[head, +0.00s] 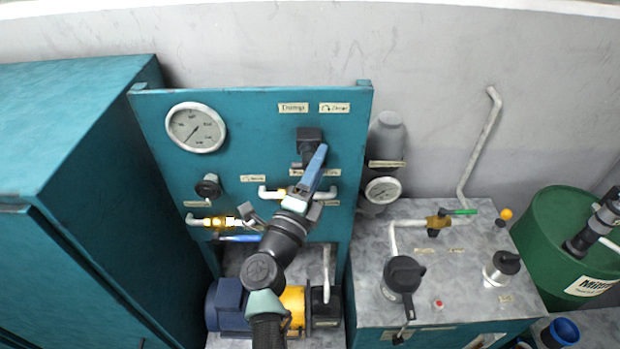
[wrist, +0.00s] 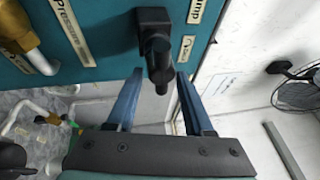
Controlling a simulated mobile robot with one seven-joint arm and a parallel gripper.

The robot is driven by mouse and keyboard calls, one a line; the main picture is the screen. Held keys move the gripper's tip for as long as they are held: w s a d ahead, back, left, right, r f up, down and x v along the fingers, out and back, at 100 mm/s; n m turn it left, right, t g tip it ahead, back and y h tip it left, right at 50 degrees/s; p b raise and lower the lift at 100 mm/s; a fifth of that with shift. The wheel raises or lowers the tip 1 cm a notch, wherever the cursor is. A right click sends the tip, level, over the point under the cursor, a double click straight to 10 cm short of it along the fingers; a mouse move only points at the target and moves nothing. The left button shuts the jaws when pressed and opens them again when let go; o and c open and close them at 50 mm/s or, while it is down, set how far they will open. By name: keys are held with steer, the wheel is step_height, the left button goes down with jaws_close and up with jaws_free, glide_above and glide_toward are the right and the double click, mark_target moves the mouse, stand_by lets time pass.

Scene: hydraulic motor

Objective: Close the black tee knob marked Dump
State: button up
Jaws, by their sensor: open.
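The black tee knob (head: 310,138) sits on the teal panel, just below the Dump label (head: 293,107). In the wrist view the knob (wrist: 157,50) stands out from the panel, its black stem pointing down the picture. My gripper (head: 319,158) is open in front of it and partly covers the knob in the head view. In the wrist view the blue fingertips (wrist: 160,76) lie on either side of the knob's lower end, with small gaps. I cannot tell how deep the knob sits between them, and no contact shows.
A second label with an arrow (head: 334,107) is right of the Dump label. A pressure gauge (head: 195,128) and a small black knob (head: 208,186) are left on the panel. Brass valves and pipes (head: 207,222) lie below. A grey cylinder with a gauge (head: 383,190) stands close right.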

steer(key=b+v, duration=0.2)
steer(key=v, duration=1)
steer(key=shift+s+a, duration=0.25)
steer(key=shift+s, duration=0.05)
steer(key=shift+f, duration=0.1)
